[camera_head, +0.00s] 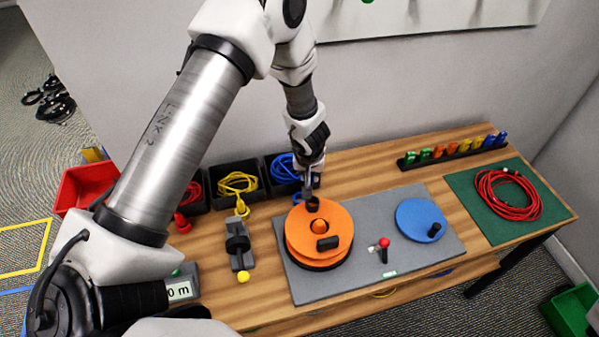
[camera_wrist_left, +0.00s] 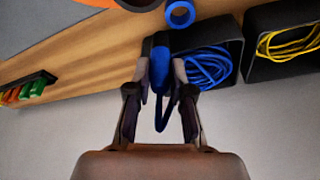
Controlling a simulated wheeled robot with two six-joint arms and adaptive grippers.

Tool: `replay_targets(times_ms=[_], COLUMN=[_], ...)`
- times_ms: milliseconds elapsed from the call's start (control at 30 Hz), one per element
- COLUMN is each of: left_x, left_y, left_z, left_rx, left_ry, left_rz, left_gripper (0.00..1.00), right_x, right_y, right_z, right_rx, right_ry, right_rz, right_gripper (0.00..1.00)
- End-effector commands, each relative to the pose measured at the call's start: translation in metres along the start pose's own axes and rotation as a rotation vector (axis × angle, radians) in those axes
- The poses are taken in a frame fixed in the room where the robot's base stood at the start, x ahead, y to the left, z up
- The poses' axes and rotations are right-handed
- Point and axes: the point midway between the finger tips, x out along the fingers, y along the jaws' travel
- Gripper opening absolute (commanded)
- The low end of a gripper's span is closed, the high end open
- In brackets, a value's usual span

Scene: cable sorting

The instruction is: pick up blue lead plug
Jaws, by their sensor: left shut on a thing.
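The blue lead plug (camera_wrist_left: 160,72) is between the fingers of my left gripper (camera_wrist_left: 163,85) in the left wrist view. The fingers are shut on it, and a blue cable loop hangs past them. In the head view my left gripper (camera_head: 311,183) is at the front of the blue lead's black bin (camera_head: 272,178), behind the orange reel (camera_head: 337,222). The plug is mostly hidden there by the gripper. The coiled blue lead (camera_wrist_left: 208,68) lies in its bin beside the gripper. My right gripper is not in view.
A yellow lead (camera_head: 237,184) lies in the neighbouring black bin. A grey mat (camera_head: 440,262) carries the orange reel, a blue disc (camera_head: 420,219) and a red-knobbed lever (camera_head: 384,243). A red cable coil (camera_head: 507,195) lies on a green mat at right. A rack of coloured clips (camera_head: 453,150) stands behind.

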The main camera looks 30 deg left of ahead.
Motion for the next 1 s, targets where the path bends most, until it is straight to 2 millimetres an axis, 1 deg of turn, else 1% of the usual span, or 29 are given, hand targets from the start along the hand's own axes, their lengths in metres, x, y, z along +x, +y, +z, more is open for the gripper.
replay_targets(times_ms=[33, 67, 167, 200, 300, 400, 433, 533, 600, 700, 800, 1000], left_x=[-0.007, -0.007, -0.012, -0.013, -0.013, -0.009, -0.005, -0.003, 0.003, 0.003, 0.003, 0.003], left_y=[0.013, 0.021, 0.047, 0.058, 0.084, 0.108, 0.113, 0.130, 0.140, 0.148, 0.152, 0.152], left_z=[-0.004, -0.004, -0.007, -0.007, -0.009, -0.009, -0.009, -0.009, -0.009, -0.009, -0.009, -0.009], left_rx=[0.006, 0.006, 0.006, 0.005, 0.004, 0.003, 0.003, 0.001, 0.002, 0.001, 0.001, 0.001], left_ry=[0.001, 0.001, 0.001, 0.000, 0.000, 0.001, 0.003, 0.001, 0.004, 0.003, 0.002, 0.001], left_rz=[-0.002, -0.001, -0.001, 0.000, 0.001, 0.002, 0.002, 0.003, 0.001, 0.001, 0.001, 0.001], left_gripper=[0.00, 0.00, 0.00, 0.00, 0.00, 0.00, 0.00, 0.00, 0.00, 0.00, 0.00, 0.00], right_x=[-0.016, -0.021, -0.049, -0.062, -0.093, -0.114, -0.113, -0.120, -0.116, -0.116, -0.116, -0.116], right_y=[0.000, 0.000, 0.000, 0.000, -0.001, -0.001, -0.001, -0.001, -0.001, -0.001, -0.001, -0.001], right_z=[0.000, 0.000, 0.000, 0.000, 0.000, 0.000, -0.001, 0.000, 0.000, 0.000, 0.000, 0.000], right_rx=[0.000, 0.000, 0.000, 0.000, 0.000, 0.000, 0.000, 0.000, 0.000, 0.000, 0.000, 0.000], right_ry=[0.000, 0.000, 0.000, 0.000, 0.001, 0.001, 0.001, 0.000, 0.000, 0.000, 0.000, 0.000], right_rz=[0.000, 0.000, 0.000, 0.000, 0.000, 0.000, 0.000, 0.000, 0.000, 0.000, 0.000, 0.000], right_gripper=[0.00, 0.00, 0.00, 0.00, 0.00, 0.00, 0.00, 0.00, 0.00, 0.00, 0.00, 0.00])
